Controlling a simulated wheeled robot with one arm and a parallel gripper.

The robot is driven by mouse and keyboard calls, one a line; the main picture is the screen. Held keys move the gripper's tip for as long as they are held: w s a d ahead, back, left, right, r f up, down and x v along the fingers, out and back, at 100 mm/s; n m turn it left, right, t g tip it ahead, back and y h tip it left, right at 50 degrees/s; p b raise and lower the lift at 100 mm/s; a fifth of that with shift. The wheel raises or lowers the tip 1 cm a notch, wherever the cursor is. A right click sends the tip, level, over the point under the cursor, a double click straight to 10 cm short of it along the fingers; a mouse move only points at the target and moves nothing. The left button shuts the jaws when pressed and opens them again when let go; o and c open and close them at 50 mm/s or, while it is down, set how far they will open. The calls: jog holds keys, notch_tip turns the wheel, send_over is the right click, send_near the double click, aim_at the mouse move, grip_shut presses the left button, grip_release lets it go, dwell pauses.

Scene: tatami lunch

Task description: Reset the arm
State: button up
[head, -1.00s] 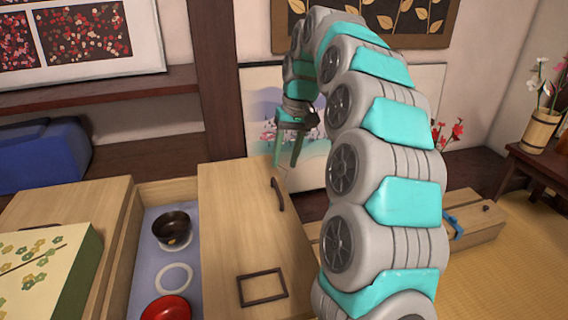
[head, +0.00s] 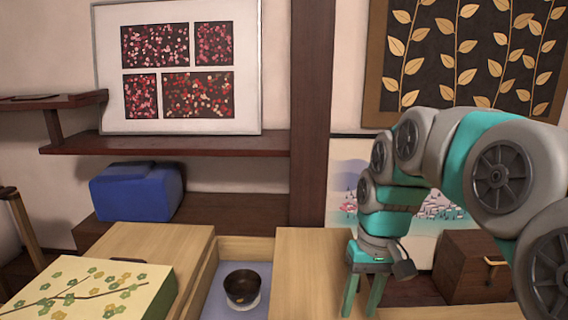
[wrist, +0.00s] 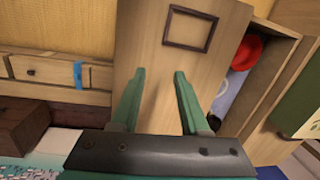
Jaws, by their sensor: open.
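My gripper (head: 363,292) is at the right of the head view, with its two green fingers pointing down above the wooden cabinet top. The fingers are apart and nothing is between them. In the wrist view my gripper (wrist: 157,78) also shows open and empty, over a wooden lid (wrist: 165,80) with a dark square frame (wrist: 190,30) on it. My arm bends down from the right edge of the head view.
A dark bowl (head: 242,287) sits in an open blue-lined compartment (head: 218,295). A floral box (head: 90,287) is at lower left. A blue bag (head: 137,190) lies behind. A red bowl (wrist: 247,52) shows in the wrist view. A brown chest (head: 470,268) stands at right.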

jog(key=s+f, duration=0.4)
jog(key=s, duration=0.6)
jog(key=s+d+f+m+g+h, duration=0.1)
jog(key=s+f, duration=0.4)
jog(key=s, duration=0.6)
